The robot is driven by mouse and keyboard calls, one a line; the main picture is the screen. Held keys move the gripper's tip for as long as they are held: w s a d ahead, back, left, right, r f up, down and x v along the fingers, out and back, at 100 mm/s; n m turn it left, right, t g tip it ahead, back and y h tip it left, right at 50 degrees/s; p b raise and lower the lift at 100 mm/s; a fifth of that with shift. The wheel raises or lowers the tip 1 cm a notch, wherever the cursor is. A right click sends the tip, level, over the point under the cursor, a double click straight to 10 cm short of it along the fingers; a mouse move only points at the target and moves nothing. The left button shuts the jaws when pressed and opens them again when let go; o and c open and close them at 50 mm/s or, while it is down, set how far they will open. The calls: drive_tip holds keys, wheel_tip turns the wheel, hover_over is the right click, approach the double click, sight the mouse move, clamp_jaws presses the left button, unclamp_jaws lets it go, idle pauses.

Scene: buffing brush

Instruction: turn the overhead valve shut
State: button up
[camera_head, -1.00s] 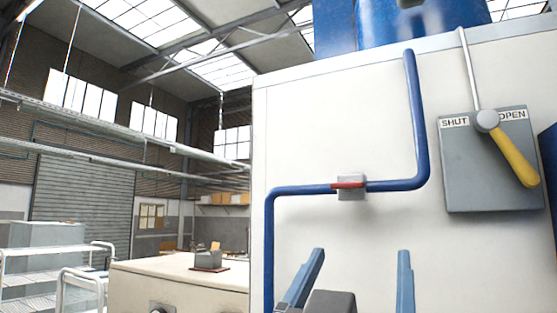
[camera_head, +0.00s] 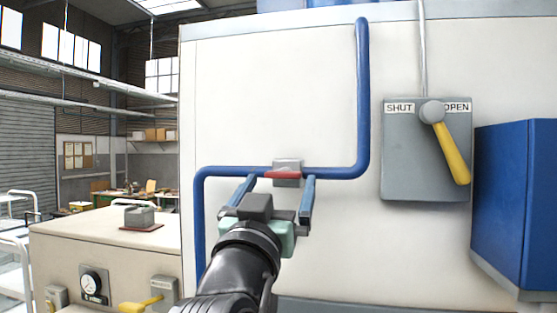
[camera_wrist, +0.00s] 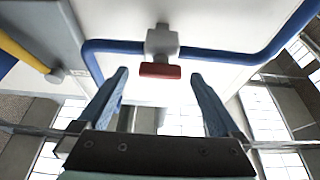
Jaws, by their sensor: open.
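The valve on the blue pipe has a grey body (camera_head: 287,165) and a red handle (camera_head: 284,175) lying in line with the pipe. The handle (camera_wrist: 160,70) also shows in the wrist view, just under the grey body. My gripper (camera_head: 281,179) is open, its two blue fingers reaching up on either side of the handle. In the wrist view my gripper (camera_wrist: 160,74) has the handle between its fingertips in the picture, with a gap on both sides. I cannot tell the remaining depth. Nothing is held.
A yellow lever (camera_head: 452,154) on a grey panel (camera_head: 400,170) marked SHUT and OPEN points down and right, below OPEN. A blue box (camera_head: 515,205) juts out at the right. A low cabinet (camera_head: 110,250) with a gauge (camera_head: 91,283) stands at left.

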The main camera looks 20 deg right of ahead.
drive_tip(key=shift+p+x, duration=0.35)
drive_tip(key=shift+x, duration=0.8)
drive_tip(key=c, duration=1.3)
